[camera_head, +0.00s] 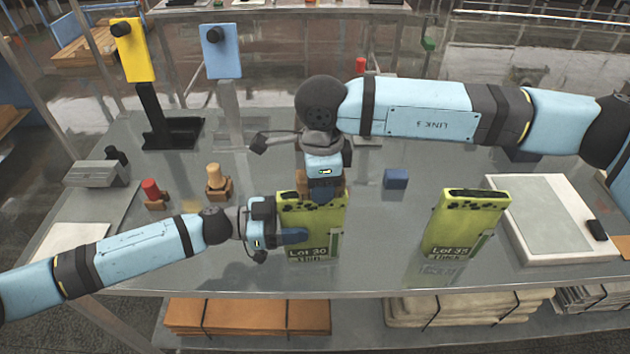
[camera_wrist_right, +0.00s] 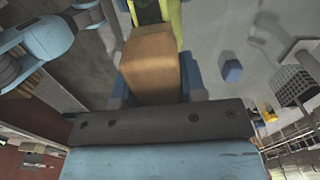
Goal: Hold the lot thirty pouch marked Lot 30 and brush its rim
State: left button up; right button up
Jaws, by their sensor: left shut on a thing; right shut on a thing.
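The green Lot 30 pouch (camera_head: 318,222) stands upright near the table's front edge, with a dark opening at its top. My left gripper (camera_head: 290,236) is shut on its left side, low near the label. My right gripper (camera_head: 325,186) points down above the pouch's rim and is shut on a brown block-like piece, apparently the brush. This brown piece (camera_wrist_right: 153,65) fills the space between the blue fingers in the right wrist view, with a strip of green pouch beyond it. The brush's bristles are hidden, so I cannot tell whether they touch the rim.
A second green pouch, Lot 35 (camera_head: 463,222), stands to the right beside a white flat-topped unit (camera_head: 550,220). A small blue block (camera_head: 395,179) lies behind. Red-topped (camera_head: 153,193) and tan-topped (camera_head: 216,180) pieces stand left. Yellow (camera_head: 134,50) and blue (camera_head: 221,50) uprights stand behind.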

aim_at(298, 175)
jog(key=shift+d+f, duration=0.1)
jog(key=shift+d, duration=0.3)
jog(key=shift+d, duration=0.2)
jog(key=shift+w+d, duration=0.1)
jog(key=shift+d, duration=0.85)
jog(key=shift+a, duration=0.15)
jog(key=shift+a, duration=1)
jog(key=shift+a, duration=0.2)
jog(key=shift+a, duration=0.95)
jog(key=shift+s, duration=0.2)
jog(key=shift+a, duration=1.15)
